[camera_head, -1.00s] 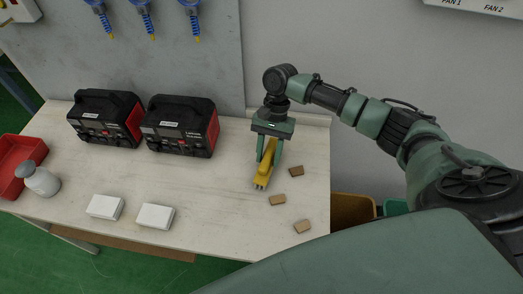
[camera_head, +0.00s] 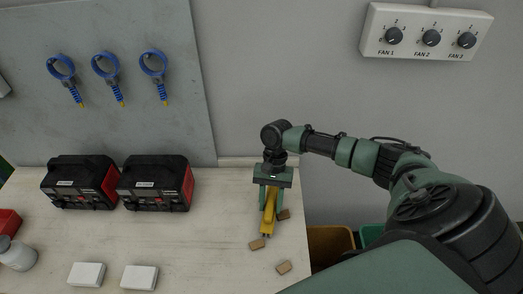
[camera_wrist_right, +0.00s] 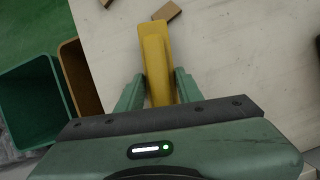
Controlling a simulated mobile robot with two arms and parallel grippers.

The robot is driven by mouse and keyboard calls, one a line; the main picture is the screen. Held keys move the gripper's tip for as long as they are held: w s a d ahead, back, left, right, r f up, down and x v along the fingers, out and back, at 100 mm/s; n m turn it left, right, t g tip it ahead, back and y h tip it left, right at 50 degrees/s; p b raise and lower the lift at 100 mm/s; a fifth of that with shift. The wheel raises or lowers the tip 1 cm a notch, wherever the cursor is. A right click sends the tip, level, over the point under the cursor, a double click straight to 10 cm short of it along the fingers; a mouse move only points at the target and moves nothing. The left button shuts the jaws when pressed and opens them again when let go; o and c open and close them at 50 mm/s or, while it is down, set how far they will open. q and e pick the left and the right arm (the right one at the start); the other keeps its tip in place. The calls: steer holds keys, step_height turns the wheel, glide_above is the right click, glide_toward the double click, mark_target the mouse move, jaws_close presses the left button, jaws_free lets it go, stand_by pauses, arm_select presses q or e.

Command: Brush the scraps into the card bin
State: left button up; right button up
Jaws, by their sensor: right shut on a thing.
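My right gripper (camera_head: 271,200) is shut on a yellow brush (camera_head: 268,221), which points down at the right part of the table. In the right wrist view the brush (camera_wrist_right: 156,50) sits between the two green fingers. Three small brown scraps lie near it: one (camera_head: 284,214) right of the brush, one (camera_head: 257,244) by its tip, one (camera_head: 284,267) nearer the front. Beside the table's right edge stand a brown-yellow bin (camera_head: 330,243) and a green bin (camera_head: 371,234); no label is readable. My left gripper is out of view.
On the pale table (camera_head: 205,225) stand two black-and-red power units (camera_head: 80,184), two white boxes (camera_head: 87,274), a grey-capped bottle (camera_head: 17,255) and a red tray (camera_head: 8,222). Blue tools (camera_head: 105,65) hang on the back panel. The table's middle is clear.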

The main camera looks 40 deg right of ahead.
steer(key=shift+s+d, duration=0.4)
steer(key=shift+d, duration=0.1)
steer(key=shift+s+d+r+p, duration=0.1)
steer(key=shift+s+d+p, duration=0.55)
steer(key=shift+d, duration=0.1)
steer(key=shift+s+d+r+p, duration=0.1)
steer(key=shift+s+d+p, duration=0.45)
steer(key=shift+d, duration=0.2)
steer(key=s+d+p, duration=0.3)
steer(key=s+d, duration=0.1)
steer(key=d, duration=0.2)
steer(key=shift+s+f, duration=0.15)
steer(key=shift+s, duration=0.05)
step_height(320, 180, up, 7)
steer(key=p, duration=0.8)
